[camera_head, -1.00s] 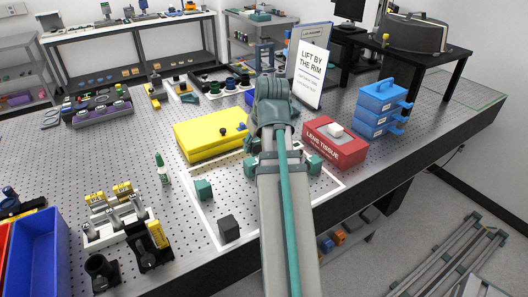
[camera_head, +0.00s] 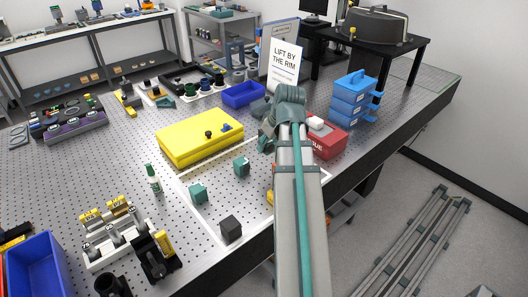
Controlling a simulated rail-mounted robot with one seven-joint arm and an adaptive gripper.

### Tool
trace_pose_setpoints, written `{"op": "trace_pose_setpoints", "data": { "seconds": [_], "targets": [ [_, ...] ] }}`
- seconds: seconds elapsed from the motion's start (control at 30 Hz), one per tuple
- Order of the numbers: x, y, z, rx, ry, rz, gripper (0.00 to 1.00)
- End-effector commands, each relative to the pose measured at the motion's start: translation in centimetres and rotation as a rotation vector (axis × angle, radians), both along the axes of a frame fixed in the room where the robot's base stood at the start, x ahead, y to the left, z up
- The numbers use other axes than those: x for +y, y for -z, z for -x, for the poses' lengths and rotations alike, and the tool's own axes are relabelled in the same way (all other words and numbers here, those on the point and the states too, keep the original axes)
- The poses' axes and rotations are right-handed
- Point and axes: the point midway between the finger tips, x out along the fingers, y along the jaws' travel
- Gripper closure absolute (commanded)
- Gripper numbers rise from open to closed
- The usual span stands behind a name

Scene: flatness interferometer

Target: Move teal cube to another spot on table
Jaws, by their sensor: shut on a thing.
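My gripper (camera_head: 265,142) is only partly in view, at the far end of my arm over the table, between the yellow case and the red box. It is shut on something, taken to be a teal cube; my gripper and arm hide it. Two other teal cubes stand on the perforated table (camera_head: 110,165): one (camera_head: 198,193) at the left of the white-outlined area, and one (camera_head: 241,165) farther back, left of my arm. Both are apart from my gripper. A dark grey cube (camera_head: 231,229) stands nearer the front edge.
The yellow case (camera_head: 195,138) lies behind the cubes. The red tissue box (camera_head: 331,139) and blue drawers (camera_head: 353,97) stand to the right. A small yellow thing (camera_head: 270,197) shows beside my arm. A green-capped bottle (camera_head: 152,177) stands left. Bare table lies between the cubes.

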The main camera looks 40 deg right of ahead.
Motion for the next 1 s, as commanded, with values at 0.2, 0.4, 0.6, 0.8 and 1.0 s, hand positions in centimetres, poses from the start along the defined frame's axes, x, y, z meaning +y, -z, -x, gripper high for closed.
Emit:
{"op": "trace_pose_setpoints", "data": {
  "seconds": [0.2,0.4,0.6,0.8,1.0],
  "targets": [
    [-1.7,2.8,-3.4,0.002,-0.001,-0.002,1.0],
    [-2.6,5.2,-5.1,0.001,0.0,-0.001,1.0],
    [-2.9,6.2,-5.7,-0.001,0.0,0.0,1.0],
    [-3.1,7.6,-6.0,0.001,0.001,-0.001,1.0],
    [-3.1,9.6,-6.0,0.0,0.001,0.0,1.0]
  ]
}}
